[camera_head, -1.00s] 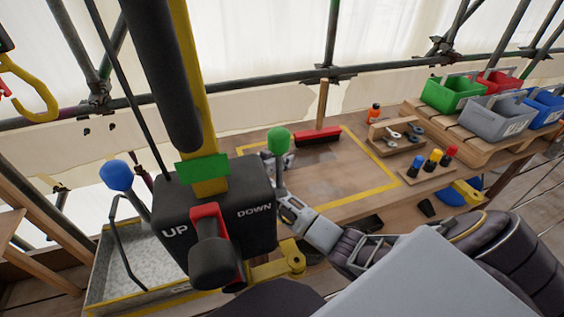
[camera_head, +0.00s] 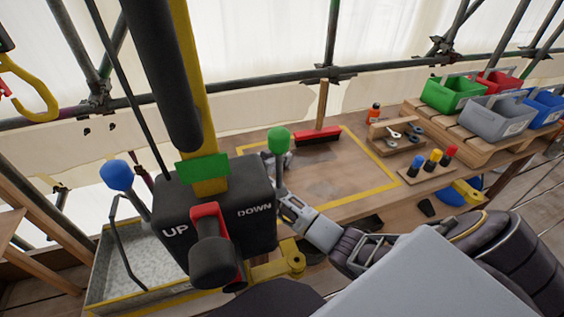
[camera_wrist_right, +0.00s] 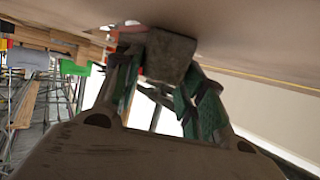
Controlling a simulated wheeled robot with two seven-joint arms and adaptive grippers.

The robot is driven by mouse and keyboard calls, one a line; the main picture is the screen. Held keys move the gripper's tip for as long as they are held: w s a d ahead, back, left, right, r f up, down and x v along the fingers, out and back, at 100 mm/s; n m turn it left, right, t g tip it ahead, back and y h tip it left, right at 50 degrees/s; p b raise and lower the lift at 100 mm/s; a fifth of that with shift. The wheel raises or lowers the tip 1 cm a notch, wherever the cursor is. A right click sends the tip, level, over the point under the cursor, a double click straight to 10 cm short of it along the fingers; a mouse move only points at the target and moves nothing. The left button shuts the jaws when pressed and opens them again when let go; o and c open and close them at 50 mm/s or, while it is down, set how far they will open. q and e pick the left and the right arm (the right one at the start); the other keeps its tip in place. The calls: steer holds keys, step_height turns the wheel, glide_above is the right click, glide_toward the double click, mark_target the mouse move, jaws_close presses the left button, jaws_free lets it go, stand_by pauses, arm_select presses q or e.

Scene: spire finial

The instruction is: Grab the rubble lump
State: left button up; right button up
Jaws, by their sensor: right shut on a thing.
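The rubble lump (camera_wrist_right: 170,56) is a small grey-brown block in the right wrist view. It sits between the fingers of my right gripper (camera_wrist_right: 163,72), which is shut on it. The lump is close to a plain brownish surface in that view; I cannot tell whether they touch. The lump cannot be made out clearly there. My left gripper is not in view.
The UP/DOWN control box (camera_head: 170,207) and green-knobbed lever (camera_head: 279,141) stand in front of the bench. A red brush (camera_head: 318,135), a tool rack (camera_head: 393,146) and coloured bins (camera_head: 497,118) lie beyond. A metal tray (camera_head: 140,256) is at lower left. The yellow-marked area (camera_head: 345,185) is largely clear.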

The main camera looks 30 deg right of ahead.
step_height(320, 180, up, 10)
steer(key=shift+r, duration=0.1)
stand_by(0.9)
stand_by(0.5)
